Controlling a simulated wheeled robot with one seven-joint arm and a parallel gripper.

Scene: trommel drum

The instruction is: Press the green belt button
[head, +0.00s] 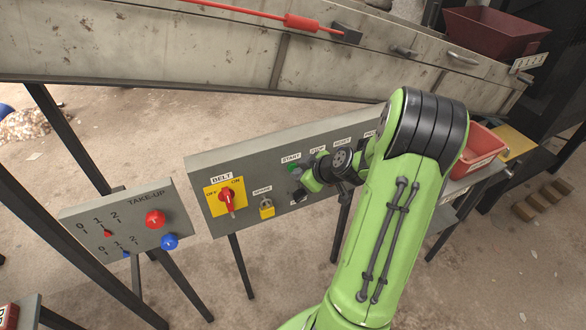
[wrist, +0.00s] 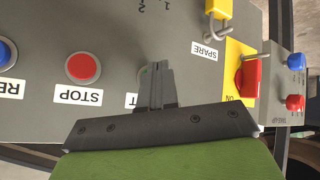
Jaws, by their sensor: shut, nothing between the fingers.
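The green button (head: 293,169) shows as a small dark green patch under the START label on the grey control panel (head: 228,163) in the head view, partly behind my arm. In the wrist view my gripper (wrist: 156,68) is shut and empty, with its fingers over the spot beside the mostly covered START label (wrist: 131,100). They hide nearly all of the button there; only a faint green sliver (wrist: 143,71) shows at their left edge. I cannot tell whether the fingertips touch it.
The red STOP button (wrist: 83,67) and a blue button (wrist: 5,54) sit to the left in the wrist view. A yellow padlock (head: 267,209) and the red-handled BELT switch (head: 228,198) are on the panel. A TAKE-UP panel (head: 88,226) stands left; a red bin (head: 480,150) stands right.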

